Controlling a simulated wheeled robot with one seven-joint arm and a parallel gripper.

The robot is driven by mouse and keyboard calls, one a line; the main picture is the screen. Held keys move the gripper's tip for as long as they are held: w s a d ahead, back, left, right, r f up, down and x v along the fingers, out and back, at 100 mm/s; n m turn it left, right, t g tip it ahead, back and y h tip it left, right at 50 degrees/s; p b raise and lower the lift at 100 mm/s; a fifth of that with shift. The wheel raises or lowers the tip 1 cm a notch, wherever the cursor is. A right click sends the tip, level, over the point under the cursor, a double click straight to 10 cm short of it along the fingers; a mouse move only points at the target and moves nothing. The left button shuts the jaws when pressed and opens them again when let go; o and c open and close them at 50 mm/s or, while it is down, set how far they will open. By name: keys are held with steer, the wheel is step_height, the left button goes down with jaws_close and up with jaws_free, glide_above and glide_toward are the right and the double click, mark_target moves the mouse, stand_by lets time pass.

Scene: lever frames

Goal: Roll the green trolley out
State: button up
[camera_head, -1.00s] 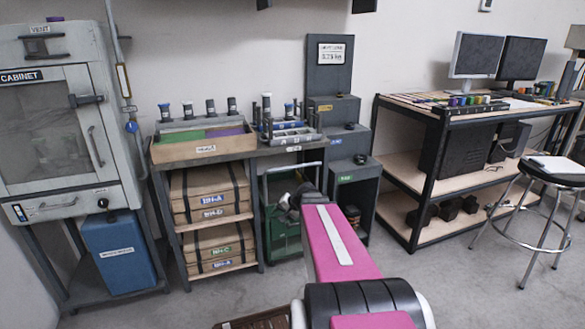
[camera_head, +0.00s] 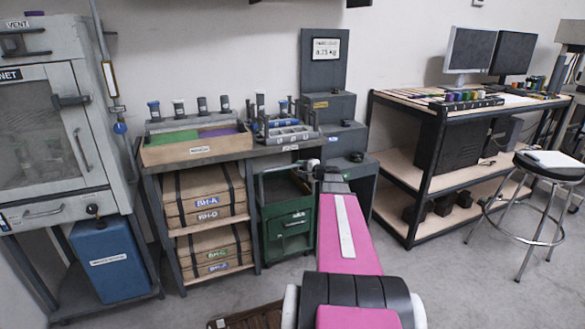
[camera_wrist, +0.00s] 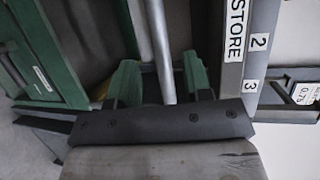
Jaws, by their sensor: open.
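The green trolley (camera_head: 287,232) stands on the floor under the bench, between the shelf of boxes and the grey stepped unit. Its light push handle rises above its top. My gripper (camera_head: 314,170) is at the right end of that handle, at the end of my pink arm. In the wrist view, the green fingers of my gripper (camera_wrist: 160,80) are apart, with the grey handle bar (camera_wrist: 158,40) running between them. I cannot tell whether either finger touches the bar. Green panels of the trolley (camera_wrist: 60,85) show at the left there.
The shelf with strapped boxes (camera_head: 207,205) is close on the trolley's left. The grey stepped unit (camera_head: 345,140) is close on its right. A workbench (camera_head: 425,140) and a stool (camera_head: 550,170) stand further right. A brown crate (camera_head: 250,317) lies on the floor in front.

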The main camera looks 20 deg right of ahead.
mark_target(294, 166)
steer(key=x, duration=0.5)
steer(key=shift+w+a+f, duration=0.1)
steer(key=shift+w+a, duration=0.05)
steer(key=shift+w, duration=0.2)
jaws_close()
